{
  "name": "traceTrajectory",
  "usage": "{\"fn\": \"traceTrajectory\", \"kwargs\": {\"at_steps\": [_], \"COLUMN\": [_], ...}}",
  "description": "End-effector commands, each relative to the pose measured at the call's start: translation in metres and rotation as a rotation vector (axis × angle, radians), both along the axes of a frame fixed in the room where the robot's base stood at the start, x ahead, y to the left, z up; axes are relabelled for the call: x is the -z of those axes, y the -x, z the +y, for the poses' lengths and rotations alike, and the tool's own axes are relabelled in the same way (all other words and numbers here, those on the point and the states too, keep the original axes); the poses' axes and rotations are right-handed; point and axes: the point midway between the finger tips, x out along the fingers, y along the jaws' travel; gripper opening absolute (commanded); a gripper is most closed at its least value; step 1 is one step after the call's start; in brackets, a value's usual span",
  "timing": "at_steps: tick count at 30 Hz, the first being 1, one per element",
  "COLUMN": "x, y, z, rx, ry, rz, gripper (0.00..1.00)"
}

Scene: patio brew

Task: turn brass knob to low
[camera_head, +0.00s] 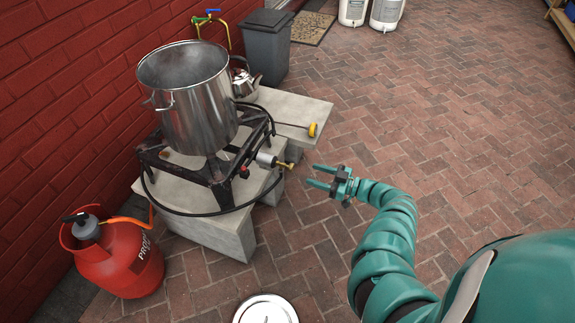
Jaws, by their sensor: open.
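The brass knob (284,165) sticks out to the right from a silver regulator body (266,158) at the front right of the dark burner stand (222,172). A small red knob (244,172) sits to its left on the stand. My gripper (314,176) is open and empty, to the right of the brass knob and apart from it. Its two teal fingers point left, toward the knob. The knob's setting is too small to read.
A large steel pot (190,98) stands on the burner. Concrete slabs (225,228) support the stand, with a black hose (190,213) looped around it. A red gas bottle (120,262) is at lower left. A kettle (243,82) stands behind.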

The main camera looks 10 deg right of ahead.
Motion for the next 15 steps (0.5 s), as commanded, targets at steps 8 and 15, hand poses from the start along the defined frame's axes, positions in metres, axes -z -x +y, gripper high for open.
{"fn": "traceTrajectory", "kwargs": {"at_steps": [8, 15], "x": [-0.001, 0.0], "y": [-0.032, -0.052], "z": [0.047, 0.078], "rx": [-0.002, -0.002], "ry": [0.0, 0.0], "rz": [-0.005, -0.005], "gripper": [0.52, 0.52]}}
